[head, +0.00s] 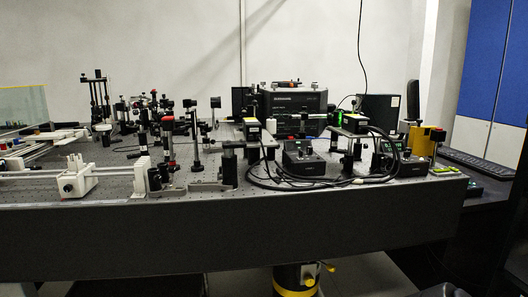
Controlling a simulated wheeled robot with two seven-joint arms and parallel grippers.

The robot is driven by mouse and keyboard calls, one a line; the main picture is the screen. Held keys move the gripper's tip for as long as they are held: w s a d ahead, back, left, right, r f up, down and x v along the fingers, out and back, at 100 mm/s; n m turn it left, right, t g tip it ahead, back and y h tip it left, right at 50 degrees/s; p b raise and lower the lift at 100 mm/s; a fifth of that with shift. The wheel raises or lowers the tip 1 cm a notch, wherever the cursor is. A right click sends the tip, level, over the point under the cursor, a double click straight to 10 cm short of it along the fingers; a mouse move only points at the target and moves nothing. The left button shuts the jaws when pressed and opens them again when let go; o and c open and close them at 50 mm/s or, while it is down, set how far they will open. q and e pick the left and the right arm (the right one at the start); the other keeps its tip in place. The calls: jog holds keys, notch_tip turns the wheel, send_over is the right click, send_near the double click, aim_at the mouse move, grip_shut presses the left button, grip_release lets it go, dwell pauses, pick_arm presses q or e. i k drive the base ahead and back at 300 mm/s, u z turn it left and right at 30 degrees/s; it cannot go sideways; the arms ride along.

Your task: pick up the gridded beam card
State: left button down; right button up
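I cannot make out a gridded beam card for certain. Small flat yellow-green pieces (445,170) lie at the right front corner of the dark optical table (230,235); they are too small to tell whether one carries a grid. Neither of my grippers is in view.
Optical mounts on posts (195,135) crowd the table's middle. Black control boxes (303,158) and looped black cables (262,180) fill its right half. A white rail carriage (77,178) is at left. A keyboard (478,163) lies on a side desk at right.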

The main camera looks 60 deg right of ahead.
aim_at(197, 167)
jog(key=z, duration=1.35)
jog(key=i, duration=0.3)
jog(key=u, duration=0.05)
